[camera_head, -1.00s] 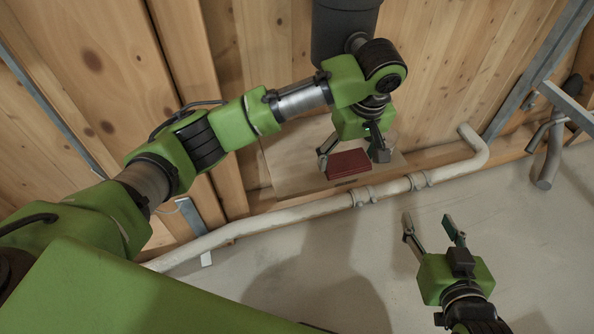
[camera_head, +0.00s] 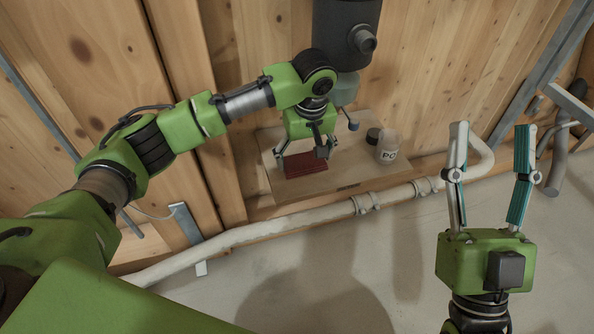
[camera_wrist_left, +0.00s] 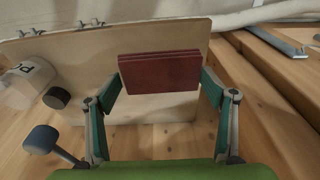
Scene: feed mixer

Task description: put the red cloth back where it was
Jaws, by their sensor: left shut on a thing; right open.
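The red cloth (camera_head: 306,164) is a flat, folded dark-red block over the left part of a pale wooden board (camera_head: 352,183). My left gripper (camera_head: 301,160) is shut on it, with a finger on either side. In the left wrist view the cloth (camera_wrist_left: 160,72) sits between the fingertips (camera_wrist_left: 161,88), above or on the board (camera_wrist_left: 62,52). I cannot tell whether it touches the board. My right gripper (camera_head: 490,140) is open and empty, at the right, with its fingers spread wide and pointing up the picture.
A pale container with "PO" lettering (camera_head: 388,150) and a dark round cap (camera_head: 373,136) stand on the board's right part. A dark machine (camera_head: 343,40) with a lever knob (camera_head: 353,126) is above. A white pipe (camera_head: 290,219) runs along the front.

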